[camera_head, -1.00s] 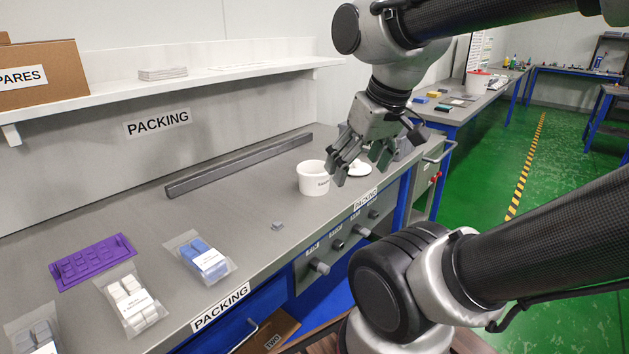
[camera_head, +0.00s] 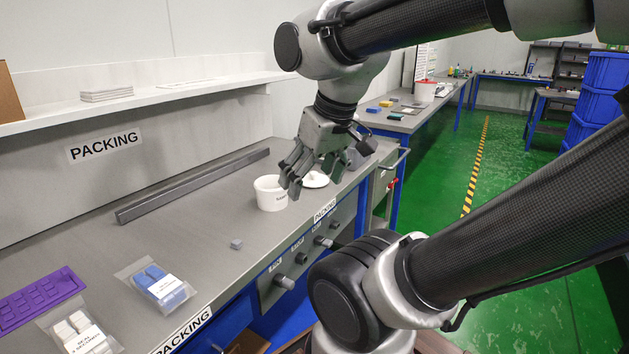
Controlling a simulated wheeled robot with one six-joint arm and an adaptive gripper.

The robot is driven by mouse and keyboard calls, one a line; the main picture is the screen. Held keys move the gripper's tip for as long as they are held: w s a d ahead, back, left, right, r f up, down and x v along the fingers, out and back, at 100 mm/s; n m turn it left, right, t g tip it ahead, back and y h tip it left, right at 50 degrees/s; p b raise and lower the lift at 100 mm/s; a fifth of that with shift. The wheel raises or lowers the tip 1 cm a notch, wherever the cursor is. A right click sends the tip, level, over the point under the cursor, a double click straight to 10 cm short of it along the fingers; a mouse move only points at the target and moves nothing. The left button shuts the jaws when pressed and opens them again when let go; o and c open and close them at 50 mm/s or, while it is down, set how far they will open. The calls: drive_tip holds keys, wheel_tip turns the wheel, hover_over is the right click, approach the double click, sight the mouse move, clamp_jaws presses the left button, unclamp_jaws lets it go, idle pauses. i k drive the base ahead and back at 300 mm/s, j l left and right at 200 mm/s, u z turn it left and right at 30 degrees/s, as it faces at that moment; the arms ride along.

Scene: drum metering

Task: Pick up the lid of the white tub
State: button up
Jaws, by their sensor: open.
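A white round lid (camera_head: 317,180) with a small knob lies flat on the bench just right of the tub, partly hidden behind my fingers. My gripper (camera_head: 308,178) is open, pointing down above the lid and the right side of the tub. I cannot tell how high its fingertips are above the lid.
A grey bar (camera_head: 195,186) lies along the back of the bench. A small grey cube (camera_head: 236,244), a blue-filled bag (camera_head: 157,285) and a purple tray (camera_head: 38,299) lie nearer. A grey bin (camera_head: 357,156) stands behind the gripper. The bench between cube and bar is clear.

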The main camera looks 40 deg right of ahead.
sight(313, 179)
drive_tip(key=i+l, duration=0.15)
drive_tip(key=l, duration=0.15)
drive_tip(key=i+l, duration=0.1)
drive_tip(key=l, duration=0.2)
drive_tip(key=i+l, duration=0.15)
drive_tip(key=l, duration=0.2)
drive_tip(key=i+l, duration=0.1)
drive_tip(key=l, duration=0.2)
drive_tip(key=z, duration=0.05)
